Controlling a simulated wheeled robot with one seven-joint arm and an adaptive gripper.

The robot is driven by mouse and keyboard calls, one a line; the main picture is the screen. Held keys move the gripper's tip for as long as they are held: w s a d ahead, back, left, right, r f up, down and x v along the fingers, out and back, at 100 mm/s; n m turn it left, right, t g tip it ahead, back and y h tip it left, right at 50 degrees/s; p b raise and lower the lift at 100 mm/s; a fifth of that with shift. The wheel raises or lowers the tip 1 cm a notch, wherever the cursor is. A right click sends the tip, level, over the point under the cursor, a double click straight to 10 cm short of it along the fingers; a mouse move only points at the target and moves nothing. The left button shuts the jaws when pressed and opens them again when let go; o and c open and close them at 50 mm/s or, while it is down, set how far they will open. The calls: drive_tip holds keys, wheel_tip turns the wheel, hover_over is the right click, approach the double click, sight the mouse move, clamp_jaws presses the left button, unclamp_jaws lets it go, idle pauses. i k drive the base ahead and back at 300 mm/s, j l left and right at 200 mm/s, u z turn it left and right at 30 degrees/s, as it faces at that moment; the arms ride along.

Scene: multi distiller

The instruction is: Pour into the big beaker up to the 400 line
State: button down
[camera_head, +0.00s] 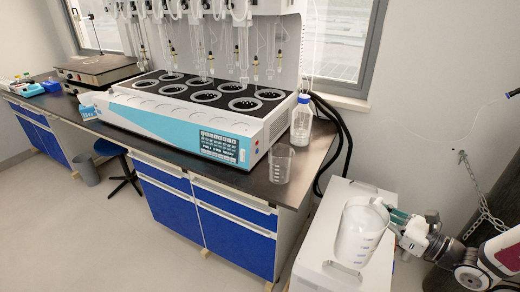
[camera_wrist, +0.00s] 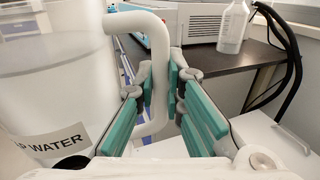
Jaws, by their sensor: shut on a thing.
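A translucent white jug (camera_head: 358,236) with graduation marks is at the lower right of the head view, above or on a white cabinet; I cannot tell whether it touches. In the wrist view the jug (camera_wrist: 50,95) fills the left side, with a label ending in "P WATER". My gripper (camera_head: 394,215) comes from the right and is shut on the jug's handle (camera_wrist: 158,85), its green pads on both sides. The jug looks roughly upright. A clear glass beaker (camera_head: 281,165) stands on the dark bench near its right front corner and looks empty; its line numbers are too small to read.
A large white and blue multi-place distiller (camera_head: 190,125) with glassware above it fills the bench (camera_head: 255,190) behind the beaker. A clear bottle with a blue cap (camera_head: 301,120) stands right behind the beaker. Black hoses (camera_head: 340,130) hang beside the bench, above the white cabinet (camera_head: 312,250).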

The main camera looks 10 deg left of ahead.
sight(281, 155)
drive_tip(key=j, duration=1.35)
